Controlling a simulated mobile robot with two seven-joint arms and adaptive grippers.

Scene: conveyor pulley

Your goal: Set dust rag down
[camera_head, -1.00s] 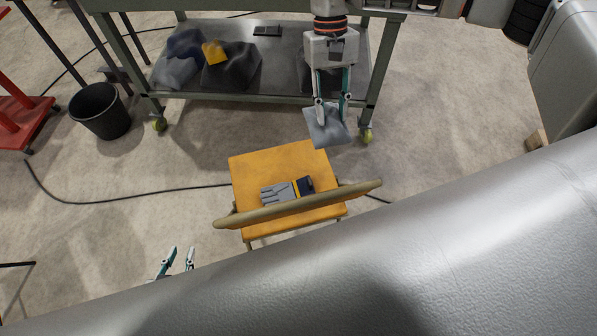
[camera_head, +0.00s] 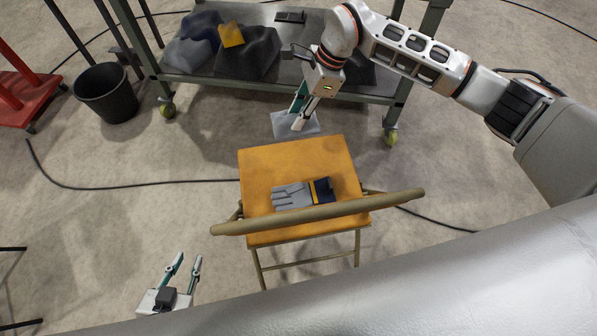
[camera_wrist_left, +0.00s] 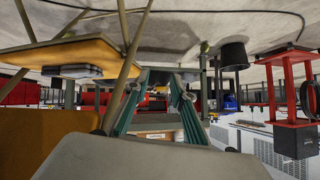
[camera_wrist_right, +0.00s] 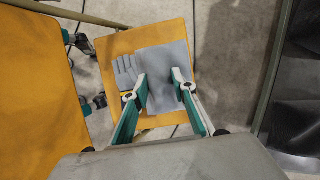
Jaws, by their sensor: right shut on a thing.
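The dust rag (camera_head: 282,122) is a grey cloth. In the head view it hangs at my right gripper (camera_head: 299,121), just beyond the far edge of the chair's yellow seat (camera_head: 262,160). In the right wrist view the rag (camera_wrist_right: 165,62) spreads between and past the fingertips, overlapping the seat and lying beside the glove. My right gripper is shut on the rag. My left gripper (camera_head: 186,262) is low, left of the chair, with its fingers apart and empty. The left wrist view also shows its spread fingers (camera_wrist_left: 155,88).
A grey glove (camera_head: 292,195) with a dark and yellow cuff lies on the seat. The chair's backrest bar (camera_head: 320,212) crosses the near side. Behind stands a metal cart (camera_head: 190,72) with dark covered shapes. A black bin (camera_head: 105,95) stands left.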

